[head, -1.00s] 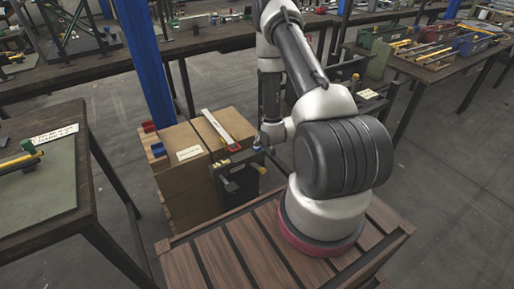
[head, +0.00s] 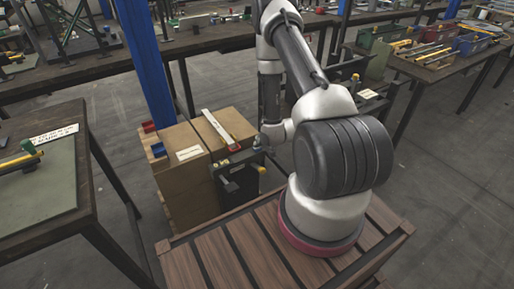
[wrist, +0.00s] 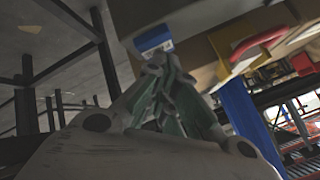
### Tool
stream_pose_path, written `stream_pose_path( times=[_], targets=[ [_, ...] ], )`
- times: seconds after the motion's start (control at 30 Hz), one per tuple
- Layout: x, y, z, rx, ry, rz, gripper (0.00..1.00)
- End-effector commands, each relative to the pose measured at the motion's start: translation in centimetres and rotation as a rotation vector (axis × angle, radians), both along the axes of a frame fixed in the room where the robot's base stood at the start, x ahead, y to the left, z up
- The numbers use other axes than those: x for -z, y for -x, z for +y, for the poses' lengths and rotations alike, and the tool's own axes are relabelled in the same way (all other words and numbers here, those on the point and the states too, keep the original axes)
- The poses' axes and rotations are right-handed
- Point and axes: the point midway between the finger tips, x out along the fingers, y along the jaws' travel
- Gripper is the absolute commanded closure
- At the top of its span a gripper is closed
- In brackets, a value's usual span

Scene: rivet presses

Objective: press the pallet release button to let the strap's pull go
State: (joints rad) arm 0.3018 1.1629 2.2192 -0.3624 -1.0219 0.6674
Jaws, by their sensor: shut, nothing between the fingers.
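My gripper (wrist: 155,62) shows in the middle of the wrist view with its greenish-grey fingers closed together and nothing between them. A blue cap with a pale rim (wrist: 152,40) lies just beyond the fingertips; it looks like the release button. The fingertips are at or very near it, and I cannot tell whether they touch or press it. In the head view a dark bracket-like unit (head: 238,180) with a yellow-tipped part (head: 262,170) stands beside the strapped cardboard boxes (head: 184,153). My arm hides most of the gripper there, and the button is not clear.
A red part (head: 234,148) and a yellow-and-white strip (head: 214,124) lie on the boxes; a red-and-yellow part (wrist: 262,38) shows close right of my gripper in the wrist view. A blue post (head: 147,75) stands behind. A workbench (head: 45,195) is at left.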

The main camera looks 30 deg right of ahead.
Motion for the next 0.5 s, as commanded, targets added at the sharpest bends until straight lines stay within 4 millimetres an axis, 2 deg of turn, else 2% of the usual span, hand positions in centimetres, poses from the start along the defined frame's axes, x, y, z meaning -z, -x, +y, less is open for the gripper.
stream_pose_path(
  times=[0.3, 0.5],
  targets=[
    [-1.6, 0.0, 0.0, -0.001, 0.001, -0.001, 1.0],
    [-1.7, 0.0, 0.0, 0.0, 0.0, 0.0, 1.0]
  ],
)
